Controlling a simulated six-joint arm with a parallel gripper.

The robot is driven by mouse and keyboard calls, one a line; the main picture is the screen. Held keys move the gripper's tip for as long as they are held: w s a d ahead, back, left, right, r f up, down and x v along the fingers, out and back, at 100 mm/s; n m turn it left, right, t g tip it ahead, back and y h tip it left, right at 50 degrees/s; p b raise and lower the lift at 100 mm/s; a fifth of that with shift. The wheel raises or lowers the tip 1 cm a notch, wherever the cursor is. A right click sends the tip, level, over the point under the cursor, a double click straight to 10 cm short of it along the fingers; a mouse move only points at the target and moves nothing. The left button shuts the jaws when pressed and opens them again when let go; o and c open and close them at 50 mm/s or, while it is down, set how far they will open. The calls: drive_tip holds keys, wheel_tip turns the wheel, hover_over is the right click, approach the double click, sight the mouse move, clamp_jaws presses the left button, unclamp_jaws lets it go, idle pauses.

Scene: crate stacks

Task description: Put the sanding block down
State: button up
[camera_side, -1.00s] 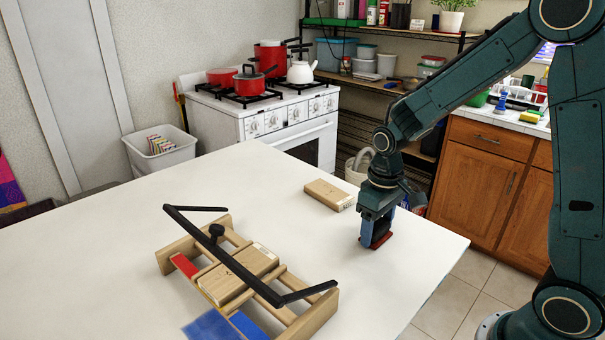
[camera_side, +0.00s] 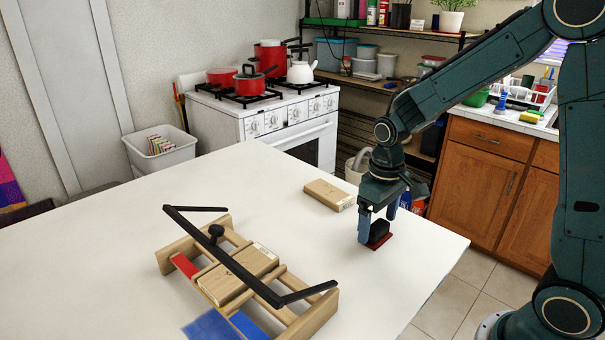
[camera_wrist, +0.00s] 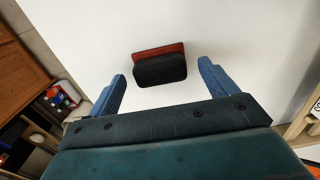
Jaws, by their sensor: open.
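The sanding block (camera_side: 378,233) has a black body on a dark red base and rests on the white table near its right edge. In the wrist view the sanding block (camera_wrist: 160,68) lies a little beyond my fingertips, with white table showing around it. My gripper (camera_side: 377,223) is open above and around the block, its blue fingers apart. In the wrist view my gripper (camera_wrist: 161,72) has one finger on each side of the block, with a clear gap on both sides. Nothing is held.
A wooden block (camera_side: 329,195) lies on the table behind my gripper. A wooden frame (camera_side: 166,260) with a black bar and another wooden block (camera_side: 238,276) in it stands at the front left. A blue piece (camera_side: 212,326) lies by it. The table's middle is clear.

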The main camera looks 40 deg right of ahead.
sight(378, 225)
wheel_tip(378, 225, up, 10)
drive_tip(key=shift+r, duration=0.2)
idle(0.8)
drive_tip(key=s+a+r+t, duration=0.1)
drive_tip(key=s+r+t, duration=0.1)
drive_tip(key=s, duration=0.6)
drive_tip(key=s+a+r+t, duration=0.2)
drive_tip(key=s+t, duration=0.1)
drive_tip(key=s, duration=0.5)
drive_tip(key=shift+a+r+t, duration=0.2)
drive_tip(key=shift+r+t, duration=0.1)
drive_tip(key=shift+r, duration=0.05)
drive_tip(key=c, duration=0.7)
